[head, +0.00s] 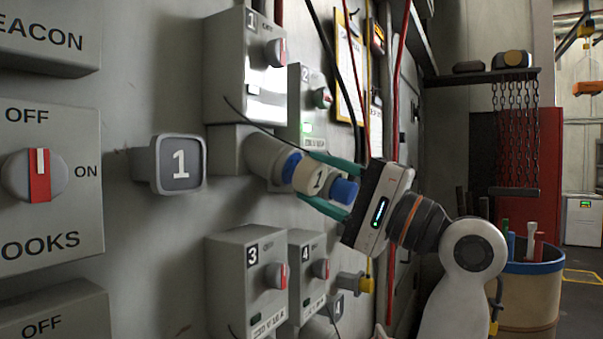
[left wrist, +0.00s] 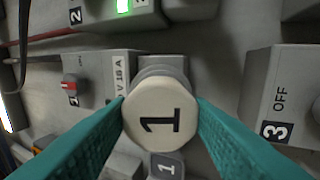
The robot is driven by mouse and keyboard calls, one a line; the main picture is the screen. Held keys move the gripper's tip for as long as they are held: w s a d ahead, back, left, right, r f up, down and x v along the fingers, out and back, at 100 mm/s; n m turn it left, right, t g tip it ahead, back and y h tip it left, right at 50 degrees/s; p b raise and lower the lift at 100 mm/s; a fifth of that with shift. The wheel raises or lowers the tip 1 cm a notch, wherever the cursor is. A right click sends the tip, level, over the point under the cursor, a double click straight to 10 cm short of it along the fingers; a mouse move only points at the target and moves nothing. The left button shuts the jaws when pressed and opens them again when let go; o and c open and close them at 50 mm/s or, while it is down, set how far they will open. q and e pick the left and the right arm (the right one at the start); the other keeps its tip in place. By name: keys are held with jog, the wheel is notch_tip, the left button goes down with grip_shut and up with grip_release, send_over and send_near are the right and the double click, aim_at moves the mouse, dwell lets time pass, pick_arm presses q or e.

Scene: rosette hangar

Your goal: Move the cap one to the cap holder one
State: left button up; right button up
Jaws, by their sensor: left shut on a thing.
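Cap one (head: 314,178) is a cream cap marked 1 with blue parts at both ends. In the left wrist view the cap (left wrist: 160,122) faces me, its 1 lying sideways. My left gripper (head: 328,182) is shut on it, with one teal finger on each side. The cap is in line with a grey cylinder (head: 264,157) on the wall; I cannot tell whether it is seated there or slightly apart. A grey bracket marked 1 (head: 177,164), possibly cap holder one, sticks out from the wall to the left. My right gripper is not in view.
Switch boxes 1 (head: 236,75) and 2 (head: 302,100) are above, boxes 3 (head: 245,278) and 4 (head: 306,275) below. A yellow-ended fitting (head: 361,283) juts out beneath. Thin cables hang near my gripper. A bin (head: 530,300) stands at right.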

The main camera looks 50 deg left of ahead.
aim_at(318, 180)
pick_arm(q)
jog(key=shift+b+v, duration=0.65)
jog(key=shift+v, duration=1.5)
jog(key=shift+d, duration=0.1)
